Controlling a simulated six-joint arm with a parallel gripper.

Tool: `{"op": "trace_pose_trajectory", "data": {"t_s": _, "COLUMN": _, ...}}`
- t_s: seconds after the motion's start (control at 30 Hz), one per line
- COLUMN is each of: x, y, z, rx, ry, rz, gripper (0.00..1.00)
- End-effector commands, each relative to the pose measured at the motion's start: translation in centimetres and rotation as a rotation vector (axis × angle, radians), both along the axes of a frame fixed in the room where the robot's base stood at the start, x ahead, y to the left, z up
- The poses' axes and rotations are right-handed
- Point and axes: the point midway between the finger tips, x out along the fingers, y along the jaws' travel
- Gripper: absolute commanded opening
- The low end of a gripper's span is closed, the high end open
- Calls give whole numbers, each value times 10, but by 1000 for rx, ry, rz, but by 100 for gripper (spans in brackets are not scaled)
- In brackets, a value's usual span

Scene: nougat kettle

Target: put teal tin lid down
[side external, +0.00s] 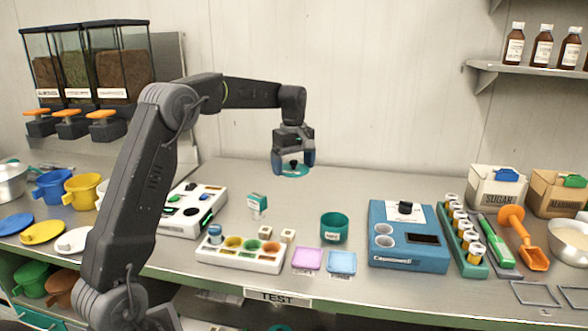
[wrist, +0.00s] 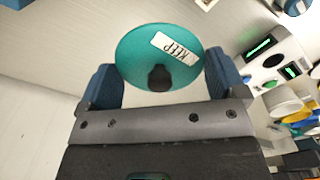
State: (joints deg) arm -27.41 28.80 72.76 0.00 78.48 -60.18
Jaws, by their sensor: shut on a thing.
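The teal tin lid (wrist: 140,58) is a round disc with a black knob and a white "KEEP" label. It sits between the two blue fingers of my gripper (wrist: 160,80) in the wrist view. In the side external view my gripper (side external: 293,165) is shut on the lid (side external: 296,174) and holds it in the air above the back of the counter. An open teal tin (side external: 334,228) with a white label stands on the counter, lower and to the right of my gripper. The lid and the tin are apart.
A white tray with coloured cups (side external: 240,262), a pink square (side external: 307,259), a blue square (side external: 342,263) and a blue device (side external: 410,240) lie around the tin. A small teal-and-white box (side external: 257,206) stands left of it. The back middle of the counter (side external: 350,185) is clear.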

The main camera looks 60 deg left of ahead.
Motion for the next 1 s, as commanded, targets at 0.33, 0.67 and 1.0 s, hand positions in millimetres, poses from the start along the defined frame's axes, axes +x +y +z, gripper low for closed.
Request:
{"op": "trace_pose_trajectory", "data": {"t_s": 0.33, "x": 0, "y": 0, "z": 6, "rx": 0, "ry": -1, "rz": 0, "gripper": 68}}
{"op": "trace_pose_trajectory", "data": {"t_s": 0.67, "x": -21, "y": 46, "z": -28, "rx": -2, "ry": 3, "rz": 26, "gripper": 68}}
{"op": "trace_pose_trajectory", "data": {"t_s": 1.0, "x": -46, "y": 88, "z": -73, "rx": -1, "ry": 0, "rz": 41, "gripper": 68}}
